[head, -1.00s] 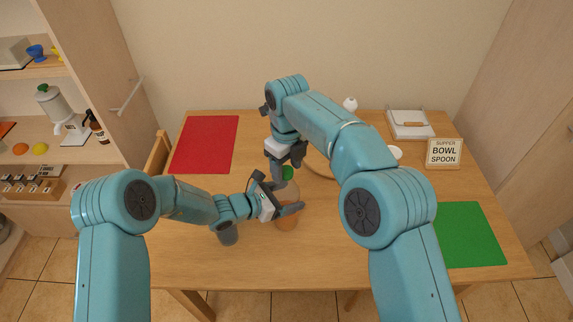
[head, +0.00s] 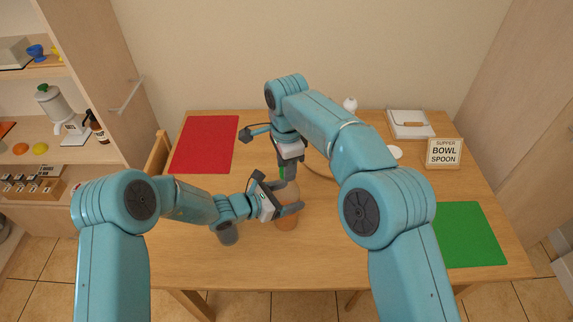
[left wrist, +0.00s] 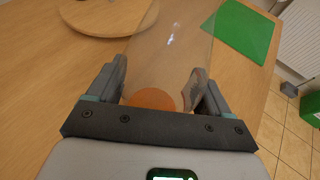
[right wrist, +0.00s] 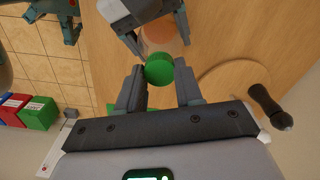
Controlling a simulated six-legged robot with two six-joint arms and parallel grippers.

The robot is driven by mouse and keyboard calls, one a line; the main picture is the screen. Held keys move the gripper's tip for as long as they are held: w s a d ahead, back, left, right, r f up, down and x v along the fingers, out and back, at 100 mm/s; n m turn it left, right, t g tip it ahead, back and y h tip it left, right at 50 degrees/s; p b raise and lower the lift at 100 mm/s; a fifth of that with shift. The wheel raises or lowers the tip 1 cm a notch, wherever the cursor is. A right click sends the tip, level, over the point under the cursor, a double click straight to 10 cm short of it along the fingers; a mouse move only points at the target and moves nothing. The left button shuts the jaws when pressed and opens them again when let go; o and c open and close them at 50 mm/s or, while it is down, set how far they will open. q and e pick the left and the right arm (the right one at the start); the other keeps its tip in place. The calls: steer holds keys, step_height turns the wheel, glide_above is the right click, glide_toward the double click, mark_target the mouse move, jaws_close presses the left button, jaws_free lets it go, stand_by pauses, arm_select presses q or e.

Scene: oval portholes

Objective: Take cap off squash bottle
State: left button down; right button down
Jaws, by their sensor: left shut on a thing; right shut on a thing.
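The squash bottle is clear with orange squash (head: 286,223) low inside, and stands upright on the table. My left gripper (head: 290,197) is shut around its clear body from the left. In the left wrist view the clear bottle (left wrist: 172,50) sits between the two fingers. The green cap (right wrist: 158,69) is between the fingers of my right gripper (right wrist: 160,88), which comes from above and is shut on it. The cap is in line with the bottle's top; I cannot tell whether it is loose. In the head view my right gripper (head: 287,165) mostly hides the cap.
A red mat (head: 205,145) lies back left, a green mat (head: 470,234) at right. A sign (head: 444,153), white dish (head: 395,152) and white box (head: 410,123) are back right. The front table edge is clear.

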arm_select(q)
steer(key=shift+s+f, duration=0.2)
steer(key=shift+f, duration=0.1)
arm_select(e)
steer(key=n, duration=0.5)
steer(key=shift+s+a+n, duration=0.1)
steer(key=shift+n, duration=0.2)
steer(key=n, duration=1)
steer(key=shift+n, duration=0.4)
steer(key=n, duration=0.5)
steer(key=shift+s, duration=0.1)
steer(key=n, duration=1)
steer(key=shift+n, duration=0.3)
steer(key=n, duration=0.4)
steer(key=shift+n, duration=0.4)
steer(key=n, duration=0.4)
